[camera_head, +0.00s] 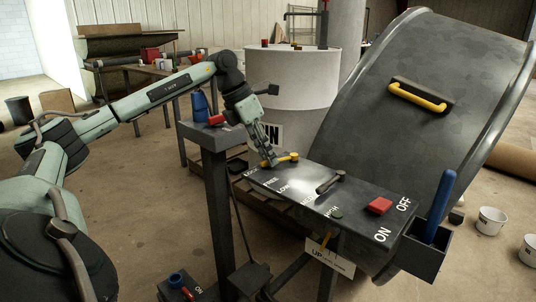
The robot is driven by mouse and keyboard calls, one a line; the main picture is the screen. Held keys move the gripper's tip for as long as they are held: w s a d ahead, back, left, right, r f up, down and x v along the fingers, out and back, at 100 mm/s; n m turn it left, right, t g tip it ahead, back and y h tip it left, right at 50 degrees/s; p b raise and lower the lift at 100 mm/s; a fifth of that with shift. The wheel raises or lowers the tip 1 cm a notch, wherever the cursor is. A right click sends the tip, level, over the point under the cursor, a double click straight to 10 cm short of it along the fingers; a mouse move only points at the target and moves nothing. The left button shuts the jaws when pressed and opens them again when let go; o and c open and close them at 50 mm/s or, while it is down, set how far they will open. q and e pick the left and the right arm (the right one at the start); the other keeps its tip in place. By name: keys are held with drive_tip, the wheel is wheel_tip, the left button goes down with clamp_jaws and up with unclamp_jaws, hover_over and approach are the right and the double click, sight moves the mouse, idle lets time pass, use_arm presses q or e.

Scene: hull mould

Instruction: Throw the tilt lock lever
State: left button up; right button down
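A lever with a yellow handle (285,159) lies at the far left end of the dark control panel (300,178), beside white lettering that looks like LOCK and FREE. It seems to be the tilt lock lever. My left gripper (269,161) points down at the left end of this handle, its fingertips touching it or very close to it. The fingers look close together, but I cannot tell whether they are shut or hold anything. The fingers partly hide the handle's left end. My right gripper is not in view.
A black-handled lever (330,183) and a red switch (379,206) marked ON and OFF share the panel. A blue stick stands in a dark holder (425,252) at its right end. The large grey mould (420,120) rises behind. A post with a red item (217,119) stands left.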

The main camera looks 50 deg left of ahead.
use_arm(q)
drive_tip(key=shift+r, duration=0.1)
drive_tip(key=v, duration=1.2)
idle(0.8)
